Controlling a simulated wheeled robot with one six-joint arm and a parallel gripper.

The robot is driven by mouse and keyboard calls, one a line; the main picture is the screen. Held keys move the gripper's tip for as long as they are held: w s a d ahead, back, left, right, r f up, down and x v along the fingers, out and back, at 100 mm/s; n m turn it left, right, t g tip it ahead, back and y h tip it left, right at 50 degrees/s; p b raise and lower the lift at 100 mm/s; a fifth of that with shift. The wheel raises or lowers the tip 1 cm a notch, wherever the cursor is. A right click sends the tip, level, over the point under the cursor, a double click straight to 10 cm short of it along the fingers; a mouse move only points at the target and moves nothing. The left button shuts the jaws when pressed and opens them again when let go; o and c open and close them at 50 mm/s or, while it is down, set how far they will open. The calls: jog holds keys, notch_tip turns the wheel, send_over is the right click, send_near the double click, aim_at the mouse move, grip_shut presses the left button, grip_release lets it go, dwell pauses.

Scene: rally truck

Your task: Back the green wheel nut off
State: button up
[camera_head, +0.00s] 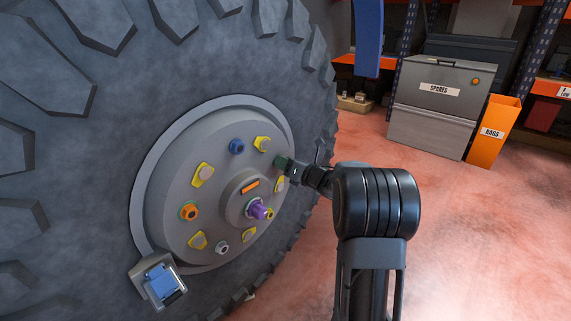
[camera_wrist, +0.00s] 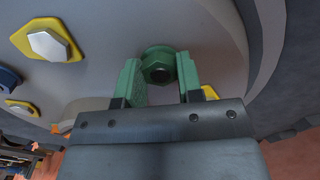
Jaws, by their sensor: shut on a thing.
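The green wheel nut (camera_wrist: 158,66) is a hex nut on the grey wheel hub (camera_head: 170,190), seen end-on in the wrist view. My gripper (camera_wrist: 159,72) has its two green fingers on either side of the nut and is shut on it. In the head view my gripper (camera_head: 283,162) reaches the upper right of the hub from the right. There the nut is hard to tell apart from the green fingers. The nut is seated at the hub face; its thread is hidden.
Other hub nuts include a blue one (camera_head: 237,146), an orange one (camera_head: 188,211) and several with yellow tabs (camera_head: 203,174). A purple part (camera_head: 258,209) sticks out near the centre. A holder with a blue piece (camera_head: 161,281) sits at lower left. Floor (camera_head: 450,230) to the right is clear.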

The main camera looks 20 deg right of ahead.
jog(key=shift+r+n, duration=0.1)
jog(key=shift+n, duration=0.4)
jog(key=o, duration=0.9)
jog(key=shift+w, duration=0.1)
jog(key=shift+o, duration=0.2)
jog(key=p+v, duration=0.3)
jog(key=v, duration=1)
jog(key=shift+s, duration=0.4)
jog(key=shift+d, duration=0.1)
